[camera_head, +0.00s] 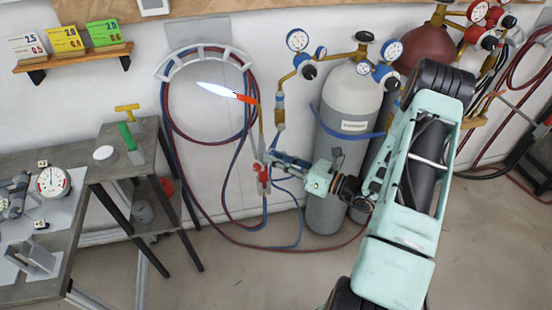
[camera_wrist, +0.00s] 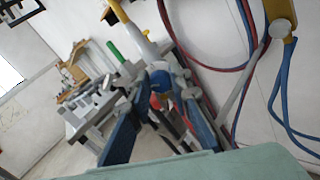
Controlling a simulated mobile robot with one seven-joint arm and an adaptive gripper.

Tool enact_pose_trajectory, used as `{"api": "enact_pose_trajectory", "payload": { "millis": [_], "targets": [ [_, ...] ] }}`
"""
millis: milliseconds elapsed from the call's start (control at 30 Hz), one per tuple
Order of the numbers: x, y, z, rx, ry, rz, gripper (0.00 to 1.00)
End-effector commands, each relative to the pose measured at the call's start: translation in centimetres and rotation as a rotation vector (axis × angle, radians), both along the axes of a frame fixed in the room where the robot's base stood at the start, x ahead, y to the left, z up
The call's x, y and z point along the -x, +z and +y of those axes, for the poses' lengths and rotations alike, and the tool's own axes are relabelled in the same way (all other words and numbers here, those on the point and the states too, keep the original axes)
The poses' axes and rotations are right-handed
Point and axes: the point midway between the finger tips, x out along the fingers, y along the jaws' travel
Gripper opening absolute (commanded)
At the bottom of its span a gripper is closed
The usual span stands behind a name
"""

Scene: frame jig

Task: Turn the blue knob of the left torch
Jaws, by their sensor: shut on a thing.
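The left torch (camera_head: 261,138) hangs upright in front of the wall, below the hose rack. A blue-white flame (camera_head: 216,89) points left from its orange-red tip (camera_head: 245,98). Its red part (camera_head: 263,178) shows low on the torch; the blue knob is hidden by my gripper in the head view. My gripper (camera_head: 270,159) reaches in from the right and is at the torch body. In the wrist view the torch (camera_wrist: 140,38) runs between my fingers, with a dark blue part, seemingly the blue knob (camera_wrist: 160,80), between them. My gripper (camera_wrist: 160,115) is shut on it; the exact contact is blurred.
Red and blue hoses (camera_head: 172,130) loop beside the torch and trail on the floor. A grey gas cylinder (camera_head: 345,105) with gauges stands close right, a dark red one (camera_head: 425,48) behind my arm. A workbench (camera_head: 60,235) and small stand (camera_head: 150,150) are left.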

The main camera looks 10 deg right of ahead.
Motion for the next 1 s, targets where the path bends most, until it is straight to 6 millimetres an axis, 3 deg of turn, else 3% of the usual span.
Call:
{"api": "enact_pose_trajectory", "payload": {
  "millis": [533, 567, 700, 1000],
  "targets": [
    [-0.01, -0.05, -0.02, -0.088, 0.000, 0.088, 0.00],
    [-0.01, -0.05, -0.02, -0.088, 0.000, 0.088, 0.22],
    [-0.01, -0.04, -0.03, -0.087, 0.000, 0.087, 0.36],
    [0.09, -0.04, -0.17, -0.087, -0.001, 0.087, 0.36]
  ]
}}
